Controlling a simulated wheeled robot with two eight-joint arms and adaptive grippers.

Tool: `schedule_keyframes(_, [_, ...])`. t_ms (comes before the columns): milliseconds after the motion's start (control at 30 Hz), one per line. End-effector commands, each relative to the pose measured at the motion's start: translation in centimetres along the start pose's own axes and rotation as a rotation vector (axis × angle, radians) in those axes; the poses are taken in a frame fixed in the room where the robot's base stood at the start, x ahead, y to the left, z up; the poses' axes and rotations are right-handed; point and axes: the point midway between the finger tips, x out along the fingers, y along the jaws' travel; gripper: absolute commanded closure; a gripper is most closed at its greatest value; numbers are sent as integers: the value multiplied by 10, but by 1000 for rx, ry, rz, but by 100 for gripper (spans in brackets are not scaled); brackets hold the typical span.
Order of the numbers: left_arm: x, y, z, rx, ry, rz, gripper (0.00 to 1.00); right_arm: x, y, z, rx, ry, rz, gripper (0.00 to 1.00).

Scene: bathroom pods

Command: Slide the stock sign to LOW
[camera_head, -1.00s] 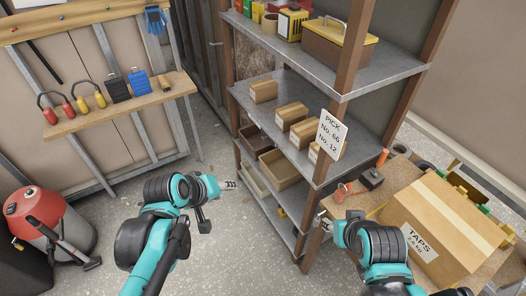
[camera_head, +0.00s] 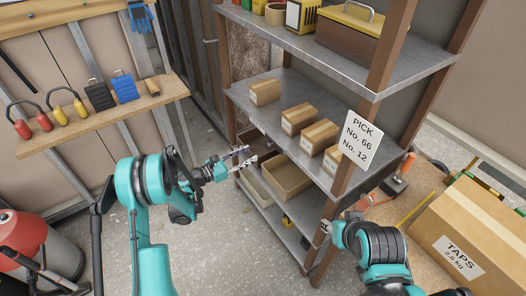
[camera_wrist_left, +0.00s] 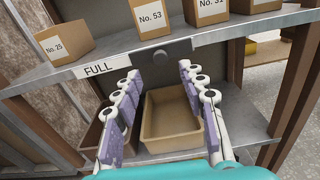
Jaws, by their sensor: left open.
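In the left wrist view a white sign reading FULL (camera_wrist_left: 101,67) sits on the front edge of the shelf. A dark round knob (camera_wrist_left: 180,52) is on the same edge, to the right of the word. My left gripper (camera_head: 250,155) is open and empty in front of the shelf unit, pointing at it. In the wrist view its two fingers (camera_wrist_left: 158,75) are spread below the knob's height, one to either side of it, and do not appear to touch it. No LOW marking is readable. My right gripper (camera_head: 325,227) is small, beside the shelf's front post; its jaws are unclear.
Small numbered cartons (camera_wrist_left: 153,17) stand on the shelf above. Brown open bins (camera_head: 286,176) sit on the shelf below. A PICK card (camera_head: 360,141) hangs on the front post. A TAPS box (camera_head: 468,240) stands on the bench at right.

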Motion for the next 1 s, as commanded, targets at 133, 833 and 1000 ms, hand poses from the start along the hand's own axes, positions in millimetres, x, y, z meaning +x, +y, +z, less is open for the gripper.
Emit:
schedule_keyframes(133, [6, 0, -7, -38, -25, -1, 59, 3, 0, 2, 0, 0, 0, 60])
schedule_keyframes(833, [77, 1, -4, -36, -23, 0, 59, 19, 0, 14, 0, 0, 0, 60])
schedule_keyframes(1000, [77, 1, -4, -36, -23, 1, 74, 19, 0, 14, 0, 0, 0, 60])
